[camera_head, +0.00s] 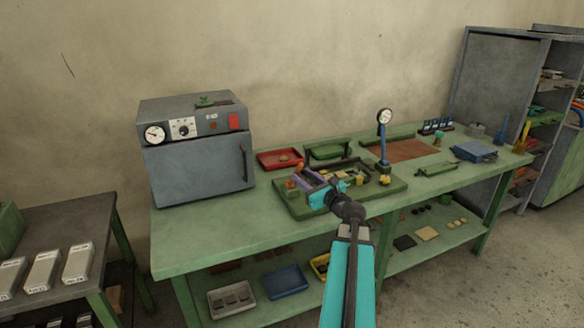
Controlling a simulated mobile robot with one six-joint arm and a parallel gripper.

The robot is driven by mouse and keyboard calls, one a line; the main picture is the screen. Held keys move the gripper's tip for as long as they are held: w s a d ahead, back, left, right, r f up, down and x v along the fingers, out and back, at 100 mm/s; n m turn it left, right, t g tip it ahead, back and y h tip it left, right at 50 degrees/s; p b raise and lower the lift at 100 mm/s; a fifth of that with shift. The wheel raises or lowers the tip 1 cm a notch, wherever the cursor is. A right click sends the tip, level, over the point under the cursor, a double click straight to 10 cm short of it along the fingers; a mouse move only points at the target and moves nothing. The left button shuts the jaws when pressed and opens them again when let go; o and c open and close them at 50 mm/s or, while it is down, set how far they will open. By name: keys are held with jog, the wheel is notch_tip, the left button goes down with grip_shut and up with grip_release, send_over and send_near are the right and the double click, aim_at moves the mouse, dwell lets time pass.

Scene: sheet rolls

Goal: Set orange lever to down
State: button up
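My teal arm reaches up from the bottom edge, and my gripper (311,186) is over the left part of a green tray (296,213) on the workbench. A small orange piece (290,184) shows at the tray's left side, just left of my gripper. It may be the orange lever's handle, but it is too small to tell its setting. The arm's wrist hides part of the tray. The fingers are too small and crowded to tell whether they are open or shut.
A grey oven (198,155) stands on the workbench (215,232) at left. A red tray (280,158) lies behind the green tray, and a dial gauge on a blue stand (383,140) rises at its right. The bench front left is clear.

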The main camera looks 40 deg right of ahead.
jog(key=shift+p+x, duration=0.6)
jog(key=shift+x, duration=3.65)
jog(key=shift+c, duration=0.3)
grip_shut()
